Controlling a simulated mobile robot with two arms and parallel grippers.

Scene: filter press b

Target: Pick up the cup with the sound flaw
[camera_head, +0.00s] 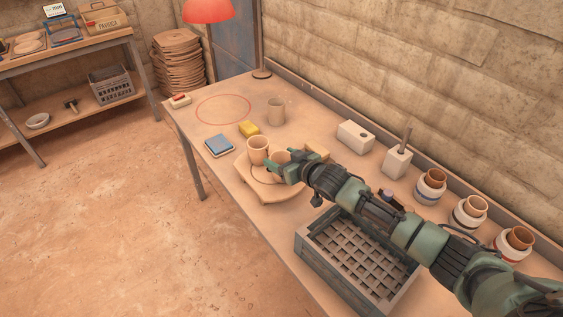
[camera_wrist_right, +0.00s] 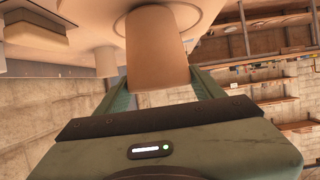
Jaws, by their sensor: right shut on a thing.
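Several plain clay cups are on the table. One cup (camera_head: 281,156) is between the fingers of my right gripper (camera_head: 278,168), which is shut on it over the wooden board (camera_head: 262,194). In the right wrist view this cup (camera_wrist_right: 158,50) fills the space between the two green fingers and hides part of what is behind. I cannot tell whether it still touches the board. A third cup (camera_head: 276,111) stands farther back on the table. No flaw is visible on any cup. My left gripper is not in view.
A red ring (camera_head: 223,109) marks clear table. A grey grid crate (camera_head: 305,243) stands in front. White blocks (camera_head: 355,136) and banded jars (camera_head: 430,187) line the wall side.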

